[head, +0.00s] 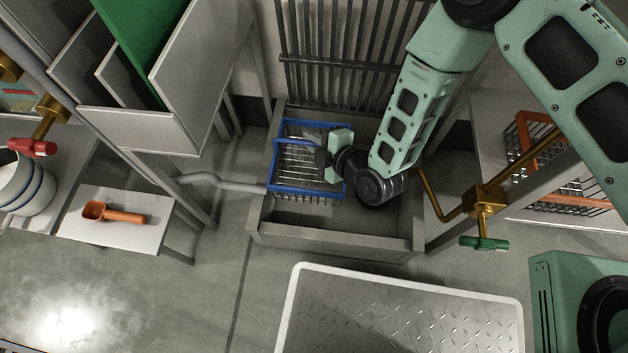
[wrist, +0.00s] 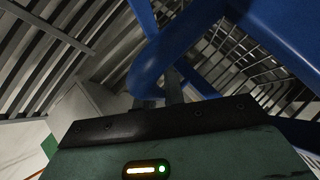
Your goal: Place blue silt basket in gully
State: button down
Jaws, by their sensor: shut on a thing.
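The blue silt basket (head: 292,187), a wire basket with a blue rim and handle bar, is at the left part of the grey gully (head: 330,237) in the head view. My gripper (head: 322,158) is over the basket and shut on it. In the wrist view, the dark fingers (wrist: 173,90) meet a thick blue bar of the basket (wrist: 165,55), with its wire mesh to the right. The basket looks roughly level. Whether its underside touches the gully floor is hidden. The right part of the gully is bare.
A dark grating (head: 335,60) stands upright behind the gully. A grey pipe (head: 225,184) meets its left side. A brass pipe with a green-handled valve (head: 484,243) is at right. An orange scoop (head: 115,214) lies on a small table; a tread-plate platform (head: 400,310) is in front.

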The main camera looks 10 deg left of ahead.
aim_at(339, 191)
notch_tip(339, 191, down, 16)
jog(key=b, duration=1)
jog(key=shift+f+b, duration=0.2)
jog(key=shift+b, duration=0.1)
jog(key=shift+r, duration=0.15)
jog(key=c, duration=1.5)
grip_release()
jog(key=shift+f, duration=0.2)
jog(key=shift+r, duration=0.1)
jog(key=shift+s+d+r+p, duration=0.1)
jog(key=shift+d+r+p, duration=0.1)
jog(key=shift+p, duration=0.1)
jog(key=p+v, duration=0.5)
jog(key=v, duration=0.5)
jog(key=shift+s+d, duration=0.1)
jog(key=shift+s, duration=0.1)
jog(key=shift+s+d+r, duration=0.2)
jog(key=shift+s+d, duration=0.1)
jog(key=shift+d, duration=0.15)
